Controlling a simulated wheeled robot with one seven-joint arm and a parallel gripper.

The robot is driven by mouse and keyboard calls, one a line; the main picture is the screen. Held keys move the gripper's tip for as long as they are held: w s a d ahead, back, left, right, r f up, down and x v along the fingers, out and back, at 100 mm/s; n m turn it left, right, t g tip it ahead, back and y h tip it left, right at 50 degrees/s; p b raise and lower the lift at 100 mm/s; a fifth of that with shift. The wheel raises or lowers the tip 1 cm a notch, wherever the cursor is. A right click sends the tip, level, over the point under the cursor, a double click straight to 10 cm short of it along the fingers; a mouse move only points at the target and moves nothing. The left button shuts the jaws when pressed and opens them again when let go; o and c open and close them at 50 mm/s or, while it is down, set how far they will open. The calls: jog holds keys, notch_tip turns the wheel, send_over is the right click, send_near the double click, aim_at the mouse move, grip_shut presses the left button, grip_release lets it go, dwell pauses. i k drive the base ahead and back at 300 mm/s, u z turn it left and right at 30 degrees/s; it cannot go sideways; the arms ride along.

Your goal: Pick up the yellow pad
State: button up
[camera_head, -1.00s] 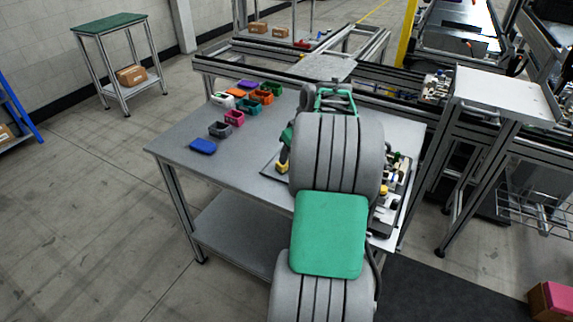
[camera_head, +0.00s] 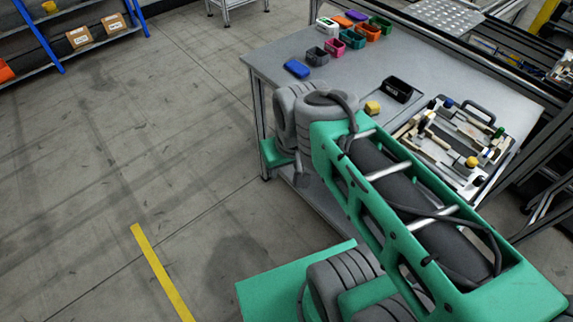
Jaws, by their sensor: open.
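A small yellow block (camera_head: 373,107), which looks like the yellow pad, lies on the grey table (camera_head: 352,72), left of a black bin (camera_head: 397,90) and just beyond my arm's grey joint. It appears free, with nothing holding it. My arm crosses the lower right and middle of the view, its green and grey links passing in front of the table's near edge. My gripper cannot be made out; it is hidden or out of frame.
A fixture pallet (camera_head: 455,140) with clamps and a yellow knob sits right of the bin. A blue block (camera_head: 297,68) and several coloured bins (camera_head: 335,48) stand at the table's back left. Open floor lies to the left, with a shelf (camera_head: 95,45) beyond.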

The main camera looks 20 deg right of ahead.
aim_at(371, 109)
jog(key=u, duration=0.05)
jog(key=k, duration=0.35)
jog(key=z, duration=0.35)
jog(key=i, duration=1.05)
jog(key=u, duration=0.95)
jog(key=i, duration=0.25)
jog(key=u, duration=0.2)
